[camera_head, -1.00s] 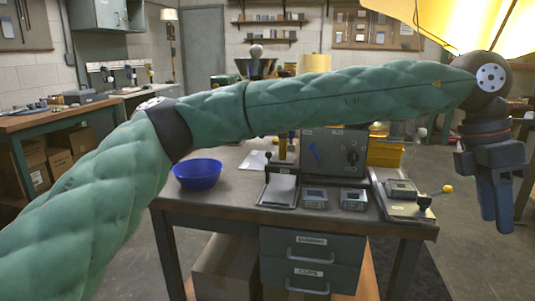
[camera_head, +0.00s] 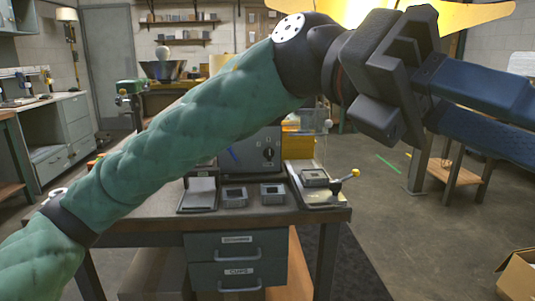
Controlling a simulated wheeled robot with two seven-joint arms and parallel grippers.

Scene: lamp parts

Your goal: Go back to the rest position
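My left arm crosses the view from the lower left to the upper right, in front of the workbench (camera_head: 330,213). My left gripper (camera_head: 500,112) is at the upper right, close to the camera. Its two blue fingers point right and run off the picture edge. Nothing shows between them, but their tips are cut off, so how far apart they are is unclear. A broad yellow shade-like thing (camera_head: 475,14) shows behind the gripper at the top. My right gripper is not in view.
The bench holds a grey box with a dial (camera_head: 268,152), small grey trays (camera_head: 236,196) and a board with a yellow-knobbed lever (camera_head: 345,183). A cardboard box (camera_head: 520,277) stands at the lower right. Open floor (camera_head: 420,235) lies right of the bench.

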